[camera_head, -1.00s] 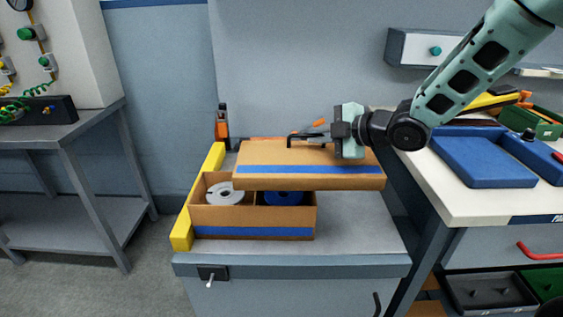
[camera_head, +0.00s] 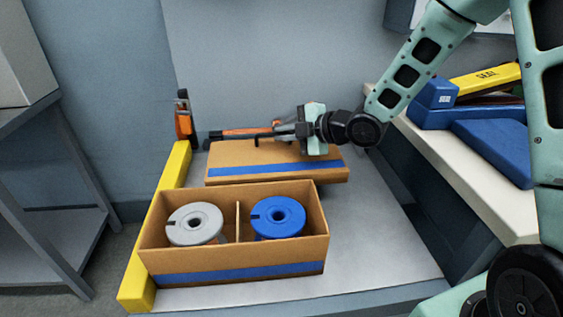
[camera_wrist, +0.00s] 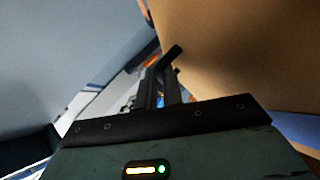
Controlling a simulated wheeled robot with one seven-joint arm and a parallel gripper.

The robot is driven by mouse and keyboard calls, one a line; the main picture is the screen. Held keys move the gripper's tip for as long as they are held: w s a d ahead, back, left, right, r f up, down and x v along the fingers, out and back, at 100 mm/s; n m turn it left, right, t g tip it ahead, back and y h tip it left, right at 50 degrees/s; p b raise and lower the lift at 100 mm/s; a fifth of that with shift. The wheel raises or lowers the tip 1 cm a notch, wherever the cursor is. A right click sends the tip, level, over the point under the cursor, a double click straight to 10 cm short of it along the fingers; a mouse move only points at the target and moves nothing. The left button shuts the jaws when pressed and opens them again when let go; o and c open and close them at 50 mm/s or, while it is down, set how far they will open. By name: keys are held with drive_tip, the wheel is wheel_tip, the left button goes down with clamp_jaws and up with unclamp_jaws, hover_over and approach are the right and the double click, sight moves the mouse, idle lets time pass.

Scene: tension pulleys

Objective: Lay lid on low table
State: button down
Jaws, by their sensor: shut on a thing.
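The lid (camera_head: 235,172) is a flat brown cardboard cover with a blue stripe along its front edge. It lies roughly level behind the open box (camera_head: 160,262) over the low table (camera_head: 385,235); whether it touches the tabletop I cannot tell. My gripper (camera_head: 284,133) comes from the right above the lid and is shut on its dark handle. In the wrist view my gripper's fingers (camera_wrist: 162,92) are at the dark handle (camera_wrist: 171,57), and the lid's brown face (camera_wrist: 245,55) fills the right side. The box holds a grey spool (camera_head: 180,233) and a blue spool (camera_head: 265,228), one per compartment.
A yellow bar (camera_head: 150,235) runs along the table's left edge. An orange-and-black tool (camera_head: 184,122) stands at the back left; another orange item (camera_head: 240,132) is behind the lid. Tabletop right of the box is bare.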

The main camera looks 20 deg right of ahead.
sight(285, 152)
drive_tip(key=shift+f+b, duration=0.45)
drive_tip(key=shift+f, duration=2.3)
